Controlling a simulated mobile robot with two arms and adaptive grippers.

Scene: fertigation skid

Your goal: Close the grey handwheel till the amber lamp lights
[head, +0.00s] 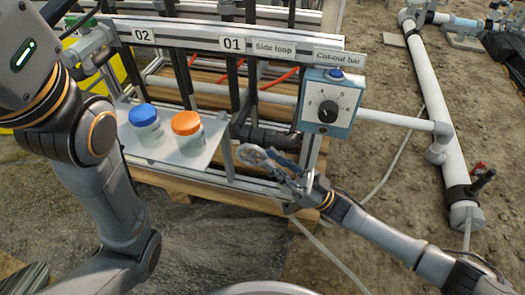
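A grey handwheel (250,155) shows at the front of the skid, below the control box and right of the jars. My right gripper (279,163) comes in from the lower right and reaches the handwheel's right side. Its fingers overlap the wheel in the picture, and I cannot tell whether they are closed on the rim. My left gripper (88,47) is at the upper left by the end of the top rail, partly hidden behind my arm; its fingers are unclear. I cannot make out a lit amber lamp.
A control box (342,124) with a black dial (327,112) and blue top piece (336,72) stands above the handwheel. A blue-lidded jar (146,122) and orange-lidded jar (187,129) stand on a shelf (177,160). A grey pipe (432,90) runs along the right.

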